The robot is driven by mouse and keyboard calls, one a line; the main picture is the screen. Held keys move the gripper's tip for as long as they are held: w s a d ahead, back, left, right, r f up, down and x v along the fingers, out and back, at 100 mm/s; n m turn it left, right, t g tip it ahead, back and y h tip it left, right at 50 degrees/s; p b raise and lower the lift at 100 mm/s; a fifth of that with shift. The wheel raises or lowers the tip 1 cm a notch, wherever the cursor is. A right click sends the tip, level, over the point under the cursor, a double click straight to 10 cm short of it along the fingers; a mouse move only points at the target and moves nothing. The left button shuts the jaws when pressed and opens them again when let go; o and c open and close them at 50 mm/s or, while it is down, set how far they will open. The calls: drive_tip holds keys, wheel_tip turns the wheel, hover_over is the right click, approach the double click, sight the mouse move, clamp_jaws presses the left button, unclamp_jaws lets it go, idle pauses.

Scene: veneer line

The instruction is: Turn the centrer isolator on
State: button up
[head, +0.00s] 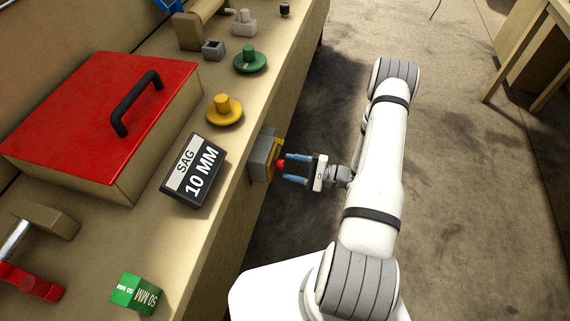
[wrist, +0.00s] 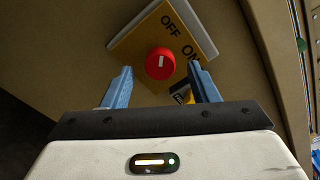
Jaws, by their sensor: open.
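The isolator is a grey box (head: 262,155) on the bench's front side, with a yellow plate and a red knob (head: 281,163). In the wrist view the yellow plate (wrist: 140,38) reads OFF and ON and sits tilted in the picture. The red knob (wrist: 160,63) has a short white mark that points up the picture, nearer the OFF word than ON. My gripper (head: 286,168) is open, its blue fingers pointing at the knob. In the wrist view the fingertips (wrist: 160,70) stand on either side of the knob, with gaps; I cannot tell the remaining depth.
On the bench are a red-lidded box (head: 95,105), a "SAG 10 MM" sign (head: 194,172), yellow (head: 224,110) and green (head: 249,60) knobs, and a green block (head: 136,293). The floor (head: 455,190) right of my arm is clear. A wooden table (head: 530,50) stands far right.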

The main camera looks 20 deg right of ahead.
sight(279, 164)
drive_tip(key=shift+x, duration=1.35)
drive_tip(key=shift+c, duration=0.4)
drive_tip(key=c, duration=0.9)
